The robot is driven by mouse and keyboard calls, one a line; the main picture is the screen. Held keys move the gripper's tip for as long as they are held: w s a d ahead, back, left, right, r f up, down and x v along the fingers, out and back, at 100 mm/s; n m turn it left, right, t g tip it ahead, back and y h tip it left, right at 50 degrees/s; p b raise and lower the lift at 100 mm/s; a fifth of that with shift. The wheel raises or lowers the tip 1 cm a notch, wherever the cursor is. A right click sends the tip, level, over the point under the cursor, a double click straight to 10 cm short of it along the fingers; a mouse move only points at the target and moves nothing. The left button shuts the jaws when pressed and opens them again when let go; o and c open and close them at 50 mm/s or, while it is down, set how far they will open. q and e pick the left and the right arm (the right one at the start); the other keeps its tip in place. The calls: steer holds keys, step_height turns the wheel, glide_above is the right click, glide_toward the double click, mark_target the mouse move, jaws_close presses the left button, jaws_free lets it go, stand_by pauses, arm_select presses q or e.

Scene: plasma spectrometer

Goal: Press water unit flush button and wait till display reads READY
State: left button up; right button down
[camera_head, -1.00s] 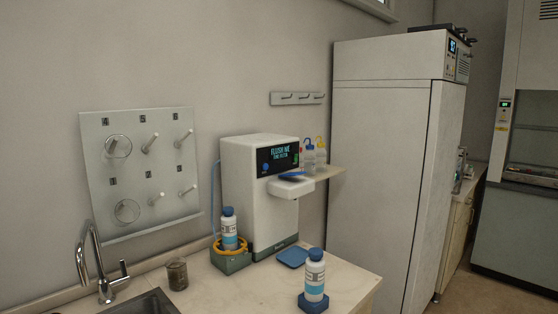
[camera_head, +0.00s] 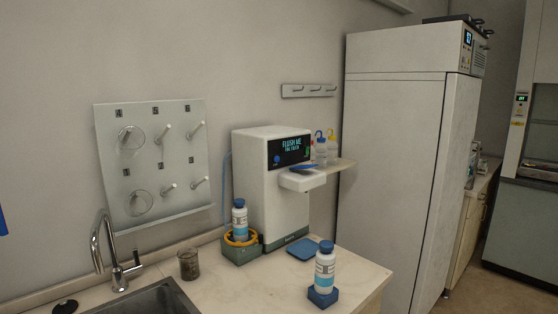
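The water unit (camera_head: 255,180) is a white box standing on the counter against the wall. Its black display (camera_head: 289,151) shows light blue text that seems to read "FLUSH ME", with a smaller line below too small to read surely. A round blue button (camera_head: 277,159) sits at the lower left of the display, and a small green mark shows at its right end. A white spout arm (camera_head: 303,180) juts from the front, with a blue piece on top. Neither of my grippers is in view.
A blue-capped bottle (camera_head: 239,217) stands in a green holder with a yellow ring, left of the unit. Another bottle (camera_head: 325,262) stands on a blue base near the counter's front. A blue pad (camera_head: 303,249), beaker (camera_head: 189,264), sink (camera_head: 150,300) and faucet (camera_head: 104,248) are nearby. A tall white cabinet (camera_head: 392,170) stands right.

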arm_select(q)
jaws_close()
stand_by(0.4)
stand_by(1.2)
